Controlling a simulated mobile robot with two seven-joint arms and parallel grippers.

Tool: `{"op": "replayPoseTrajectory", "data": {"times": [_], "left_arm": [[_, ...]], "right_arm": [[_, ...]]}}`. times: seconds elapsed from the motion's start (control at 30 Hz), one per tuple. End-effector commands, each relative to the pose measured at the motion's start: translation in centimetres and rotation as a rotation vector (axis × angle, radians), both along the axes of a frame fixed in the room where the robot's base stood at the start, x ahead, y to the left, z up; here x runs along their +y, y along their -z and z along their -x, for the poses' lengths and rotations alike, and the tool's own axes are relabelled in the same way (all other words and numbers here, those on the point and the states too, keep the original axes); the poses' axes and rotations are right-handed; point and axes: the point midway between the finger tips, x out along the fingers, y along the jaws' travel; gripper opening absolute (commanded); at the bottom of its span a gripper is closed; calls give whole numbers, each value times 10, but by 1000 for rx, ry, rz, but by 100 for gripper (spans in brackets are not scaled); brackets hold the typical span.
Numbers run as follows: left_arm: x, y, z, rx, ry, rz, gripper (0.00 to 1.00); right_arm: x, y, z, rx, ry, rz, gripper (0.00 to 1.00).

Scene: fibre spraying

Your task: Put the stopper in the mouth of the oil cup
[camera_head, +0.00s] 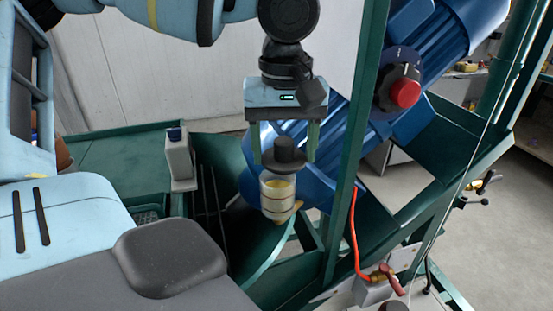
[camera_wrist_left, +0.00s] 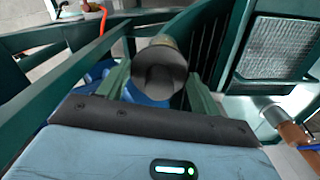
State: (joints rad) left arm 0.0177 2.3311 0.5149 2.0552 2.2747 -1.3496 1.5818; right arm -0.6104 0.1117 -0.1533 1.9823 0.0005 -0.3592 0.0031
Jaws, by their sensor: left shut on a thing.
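The stopper (camera_head: 284,150) is dark grey, with a round knob above a wider flange. My left gripper (camera_head: 284,160) points down with its green fingers on either side of the knob and is shut on it. The oil cup (camera_head: 277,197) is clear with yellow oil in it and sits upright just under the stopper. The flange covers the cup's mouth from this angle, so I cannot tell whether the stopper is in it or just above it. In the left wrist view the stopper (camera_wrist_left: 160,75) shows between the fingers, with the cup's pale rim (camera_wrist_left: 163,40) behind it. My right gripper is not in view.
A big blue motor (camera_head: 340,140) stands right behind the cup. A green post (camera_head: 350,190) rises close to the right. A white bottle with a dark cap (camera_head: 178,162) stands to the left by a green tabletop (camera_head: 115,165). A red hose (camera_head: 356,235) hangs at lower right.

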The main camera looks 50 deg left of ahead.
Motion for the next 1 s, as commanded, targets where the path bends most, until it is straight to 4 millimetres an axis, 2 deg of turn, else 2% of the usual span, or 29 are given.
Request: {"op": "replayPoseTrajectory", "data": {"times": [0.17,0.3,0.4,0.73,0.77,0.9,1.0], "left_arm": [[13,0,1,-2,-2,4,43],[13,24,2,4,0,0,43],[13,35,1,2,1,1,43],[13,38,0,-1,-1,1,43],[13,38,0,-1,-1,1,66],[13,38,0,-1,-1,0,84],[13,38,0,-1,-1,0,86]], "right_arm": [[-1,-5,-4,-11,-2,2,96],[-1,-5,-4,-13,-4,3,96],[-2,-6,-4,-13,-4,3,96],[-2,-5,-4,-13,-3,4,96],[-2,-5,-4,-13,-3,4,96],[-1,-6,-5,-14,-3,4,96],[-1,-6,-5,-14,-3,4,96]]}}
